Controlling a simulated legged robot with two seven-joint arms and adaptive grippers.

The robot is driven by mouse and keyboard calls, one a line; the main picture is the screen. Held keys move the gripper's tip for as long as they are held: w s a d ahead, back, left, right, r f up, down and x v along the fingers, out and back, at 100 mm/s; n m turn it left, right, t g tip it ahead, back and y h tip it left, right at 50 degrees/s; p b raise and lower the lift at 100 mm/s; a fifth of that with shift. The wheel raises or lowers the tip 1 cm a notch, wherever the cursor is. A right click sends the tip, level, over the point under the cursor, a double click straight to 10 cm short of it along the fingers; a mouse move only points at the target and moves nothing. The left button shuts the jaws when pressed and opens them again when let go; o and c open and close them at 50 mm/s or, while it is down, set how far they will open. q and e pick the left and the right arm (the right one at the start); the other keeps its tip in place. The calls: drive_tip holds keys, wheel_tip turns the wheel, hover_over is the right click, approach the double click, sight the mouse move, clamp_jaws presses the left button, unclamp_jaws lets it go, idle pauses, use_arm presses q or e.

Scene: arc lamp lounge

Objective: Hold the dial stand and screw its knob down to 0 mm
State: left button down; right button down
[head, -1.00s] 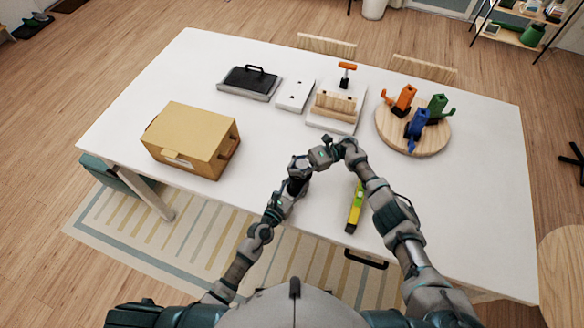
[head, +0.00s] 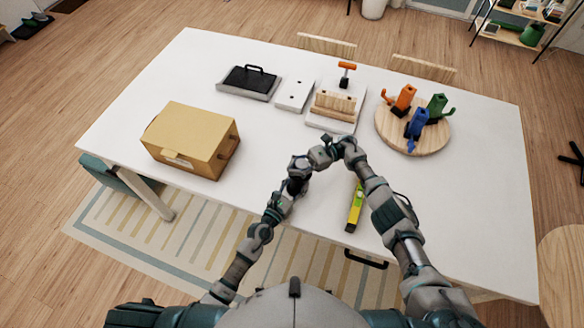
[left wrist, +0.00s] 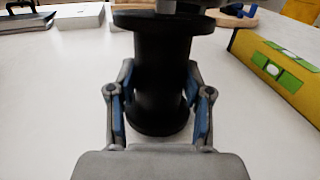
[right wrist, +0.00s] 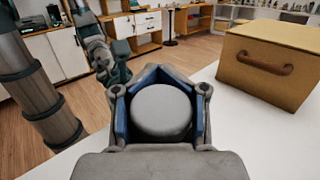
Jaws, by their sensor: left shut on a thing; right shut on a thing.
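The knob (right wrist: 162,111) is a round light-grey cap in the right wrist view. In the head view, my arms meet near the table's middle and hide most of the stand. No scale reading is visible.
A cardboard box (head: 190,140) stands to the left. A yellow-green level (head: 355,207) lies close by on the right.

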drive_tip(key=shift+d+r, duration=0.1)
drive_tip(key=shift+r, duration=0.05)
idle(0.7)
drive_tip(key=c, duration=0.9)
unclamp_jaws()
wheel_tip(320, 180, up, 10)
drive_tip(key=shift+f, duration=0.1)
